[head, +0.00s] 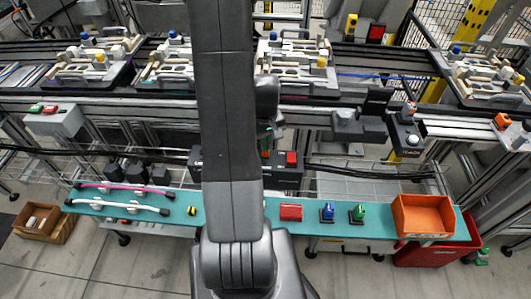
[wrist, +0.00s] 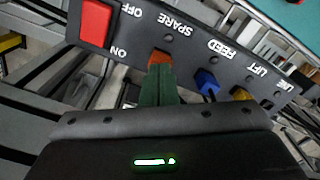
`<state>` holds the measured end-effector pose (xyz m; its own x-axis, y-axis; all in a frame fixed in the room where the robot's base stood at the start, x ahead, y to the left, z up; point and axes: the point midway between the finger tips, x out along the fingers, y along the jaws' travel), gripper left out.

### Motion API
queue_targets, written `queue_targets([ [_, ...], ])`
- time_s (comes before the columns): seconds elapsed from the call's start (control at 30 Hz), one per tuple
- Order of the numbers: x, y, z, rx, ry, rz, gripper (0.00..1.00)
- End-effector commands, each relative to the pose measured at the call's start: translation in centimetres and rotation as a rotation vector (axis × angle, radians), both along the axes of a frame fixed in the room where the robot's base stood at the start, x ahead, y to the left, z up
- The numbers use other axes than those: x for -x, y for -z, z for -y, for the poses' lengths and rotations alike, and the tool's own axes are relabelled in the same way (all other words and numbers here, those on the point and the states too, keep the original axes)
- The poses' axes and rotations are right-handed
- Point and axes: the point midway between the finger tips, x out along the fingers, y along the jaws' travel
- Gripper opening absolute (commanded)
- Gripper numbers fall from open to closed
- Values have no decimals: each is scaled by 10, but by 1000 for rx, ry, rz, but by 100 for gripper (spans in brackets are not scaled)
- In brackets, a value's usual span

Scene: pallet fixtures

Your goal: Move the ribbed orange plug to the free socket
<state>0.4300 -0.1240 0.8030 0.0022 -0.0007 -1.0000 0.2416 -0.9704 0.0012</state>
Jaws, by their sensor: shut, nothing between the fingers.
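An orange plug (wrist: 160,58) sits in the black panel (wrist: 122,58) by the label SPARE, upside down in the wrist view. Its ribs are too small to make out. My gripper (wrist: 159,70) has its green fingers shut, with the tips right at the orange plug and covering its lower part. I cannot tell whether they touch it. A blue plug (wrist: 207,82) is by FEED and a yellow plug (wrist: 241,94) by LIFT. By LINE, at the right end, I see no coloured plug. In the head view, my arm hides part of the panel box (head: 285,180).
A red switch (wrist: 95,23) marked ON and OFF stands at the panel's left end. A teal shelf (head: 395,222) in front carries cables, small blue and green items and an orange bin (head: 424,214). Fixture pallets (head: 297,62) stand on the conveyor behind.

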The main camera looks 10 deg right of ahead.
Motion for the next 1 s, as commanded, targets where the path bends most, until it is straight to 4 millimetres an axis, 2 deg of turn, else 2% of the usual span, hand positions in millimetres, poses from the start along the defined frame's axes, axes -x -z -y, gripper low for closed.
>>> queue_targets([
  [0.57,2,1,0,-2,1,-5,0],
  [1.0,1,-32,0,0,1,-2,0],
])
